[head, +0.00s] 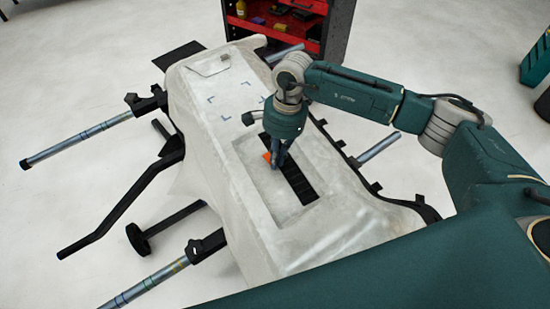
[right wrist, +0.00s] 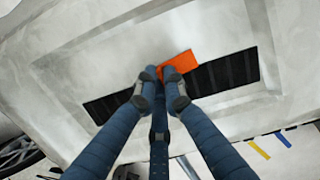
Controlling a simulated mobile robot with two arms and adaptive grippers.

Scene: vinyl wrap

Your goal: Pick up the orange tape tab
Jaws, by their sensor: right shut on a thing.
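The orange tape tab (head: 267,156) shows as a small orange patch at my right gripper in the head view. In the right wrist view the orange tape tab (right wrist: 180,63) sticks out past the fingertips, over the black ribbed strip (right wrist: 222,74). My right gripper (head: 277,167) points down at the light panel and is shut on the tab; its fingertips (right wrist: 160,76) are close together in the wrist view. The fingers hide part of the tab. I cannot tell whether the tab touches the strip. My left gripper is not in view.
The pale draped body (head: 260,231) has a recessed panel holding the black strip (head: 299,186). Metal rods (head: 78,138) and black bars stick out to its left. A red and black tool cabinet (head: 334,40) stands behind. Open pale floor lies to the left.

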